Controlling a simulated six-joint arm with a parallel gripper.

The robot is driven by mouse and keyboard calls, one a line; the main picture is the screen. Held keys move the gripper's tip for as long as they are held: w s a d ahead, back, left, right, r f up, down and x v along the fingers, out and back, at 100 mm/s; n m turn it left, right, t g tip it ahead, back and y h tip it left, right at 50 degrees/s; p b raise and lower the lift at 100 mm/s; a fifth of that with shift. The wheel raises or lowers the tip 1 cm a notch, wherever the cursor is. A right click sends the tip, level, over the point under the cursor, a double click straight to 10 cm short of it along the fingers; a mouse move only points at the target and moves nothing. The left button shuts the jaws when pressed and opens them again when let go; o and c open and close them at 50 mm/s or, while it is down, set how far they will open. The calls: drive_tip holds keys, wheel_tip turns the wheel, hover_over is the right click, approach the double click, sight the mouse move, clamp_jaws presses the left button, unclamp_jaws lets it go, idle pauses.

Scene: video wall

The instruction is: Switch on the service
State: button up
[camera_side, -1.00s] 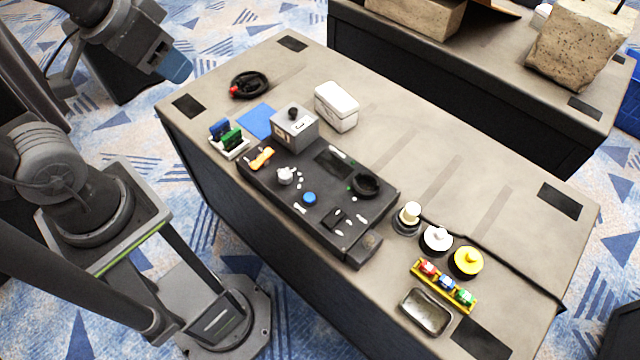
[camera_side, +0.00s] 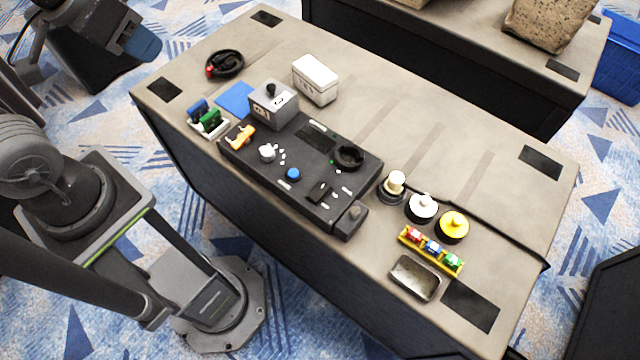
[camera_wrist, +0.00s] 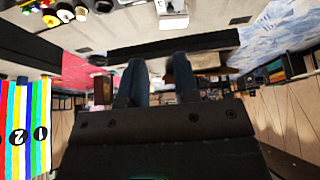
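A dark control panel (camera_side: 325,197) lies on the table. It carries a white knob (camera_side: 267,153), a blue button (camera_side: 293,174), a black ring-shaped dial (camera_side: 348,158), a small black switch (camera_side: 319,192) and an orange handle (camera_side: 241,137). A grey box (camera_side: 273,104) with a black knob and unreadable markings stands at its far left end. I cannot tell which control belongs to the service. My gripper (camera_side: 143,44) is in the air beyond the table's left end, away from the panel. In the wrist view its two blue fingers (camera_wrist: 160,80) are apart with nothing between them.
A white lidded box (camera_side: 315,80), a black coil (camera_side: 225,64) and blue and green blocks (camera_side: 204,118) stand around the panel. Colored knobs (camera_side: 453,226), a yellow rack (camera_side: 431,250) and a metal tray (camera_side: 416,278) are at the right. A black cable (camera_side: 490,235) crosses the right part.

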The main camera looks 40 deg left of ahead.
drive_tip(key=w+d+m, duration=0.1)
drive_tip(key=w+d+f+m, duration=0.1)
drive_tip(key=w+m, duration=0.1)
drive_tip(key=w+d+f+m+g, duration=0.1)
drive_tip(key=w+d+m, duration=0.1)
clamp_jaws()
drive_tip(key=w+d+f+m+g, duration=0.1)
drive_tip(key=w+d+f+m, duration=0.2)
drive_tip(key=d+f+m, duration=0.3)
drive_tip(key=w+d+f+m+g, duration=0.1)
drive_tip(key=w+d+f+m, duration=0.1)
drive_tip(key=d+f+m, duration=0.4)
drive_tip(key=d+f, duration=0.3)
drive_tip(key=d, duration=0.1)
drive_tip(key=shift+w+d+f+m+g, duration=0.25)
drive_tip(key=shift+w+d+m+g, duration=0.05)
drive_tip(key=shift+w+m+g, duration=0.1)
